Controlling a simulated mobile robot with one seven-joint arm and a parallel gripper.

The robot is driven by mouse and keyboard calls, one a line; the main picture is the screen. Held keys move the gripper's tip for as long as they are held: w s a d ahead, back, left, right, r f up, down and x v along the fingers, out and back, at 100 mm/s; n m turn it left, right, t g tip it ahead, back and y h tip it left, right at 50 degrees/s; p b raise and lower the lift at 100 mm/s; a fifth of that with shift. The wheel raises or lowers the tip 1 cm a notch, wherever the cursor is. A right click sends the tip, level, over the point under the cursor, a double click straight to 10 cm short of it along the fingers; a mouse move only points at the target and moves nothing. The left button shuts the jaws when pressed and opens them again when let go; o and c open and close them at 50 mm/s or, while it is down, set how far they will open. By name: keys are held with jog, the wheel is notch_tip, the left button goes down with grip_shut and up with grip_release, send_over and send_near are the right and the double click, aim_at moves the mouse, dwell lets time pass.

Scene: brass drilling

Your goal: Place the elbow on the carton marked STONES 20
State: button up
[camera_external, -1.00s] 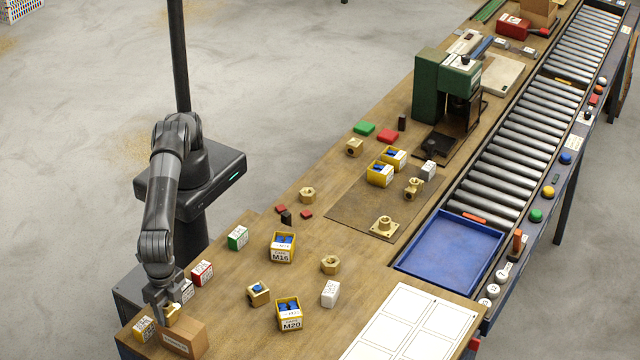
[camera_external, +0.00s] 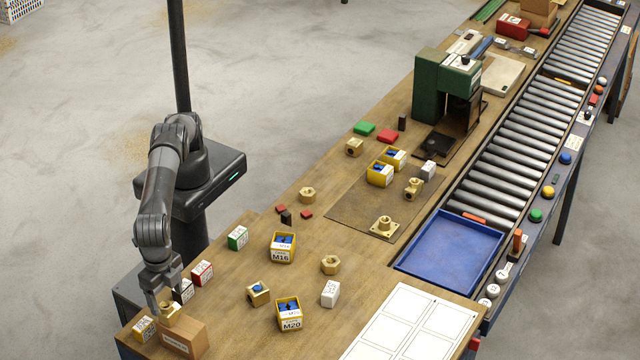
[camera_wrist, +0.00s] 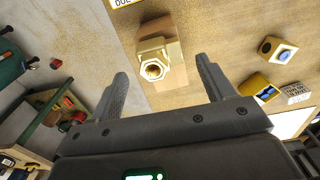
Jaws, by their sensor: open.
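A brass elbow (camera_external: 168,313) sits on top of a brown carton (camera_external: 186,338) at the near left end of the bench. The white label on the carton's front is too small to read. In the wrist view the elbow (camera_wrist: 153,66) shows its round opening, with the carton (camera_wrist: 174,52) under it. My gripper (camera_external: 166,302) is just above the elbow. In the wrist view my gripper's fingers (camera_wrist: 162,68) are spread wide to either side of the elbow, with a gap on both sides.
Small labelled boxes, yellow (camera_external: 144,328), black and white (camera_external: 183,290) and red and white (camera_external: 202,273), stand close around the carton. The M16 bin (camera_external: 283,254), the M20 bin (camera_external: 289,320) and a brass block with blue (camera_external: 258,294) stand to the right.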

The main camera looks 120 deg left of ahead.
aim_at(169, 302)
jog(key=shift+r, duration=1.3)
jog(key=shift+w+a+r, duration=0.15)
jog(key=shift+a+r, duration=0.1)
jog(key=w+a+r+t, duration=0.1)
jog(key=a+r, duration=0.4)
jog(key=a, duration=0.3)
jog(key=w+a+r, duration=0.2)
jog(key=a+r, duration=0.2)
jog(key=a, duration=0.5)
jog(key=w+a+r+t, duration=0.1)
jog(key=a+r, duration=0.4)
jog(key=a, duration=0.3)
jog(key=s+a+r+t, duration=0.1)
jog(key=s+a, duration=0.2)
jog(key=a, duration=0.6)
jog(key=s+a+r, duration=0.1)
jog(key=s+a, duration=0.3)
jog(key=a, duration=0.5)
jog(key=s+a+f+t, duration=0.1)
jog(key=s+a+f, duration=0.5)
jog(key=s+a, duration=0.2)
jog(key=s+a+f+t, duration=0.1)
jog(key=s+a+f, duration=0.5)
jog(key=s+a, duration=0.3)
jog(key=shift+s+a+f+t, duration=0.25)
jog(key=shift+s+f+t, duration=0.05)
jog(key=shift+s, duration=0.85)
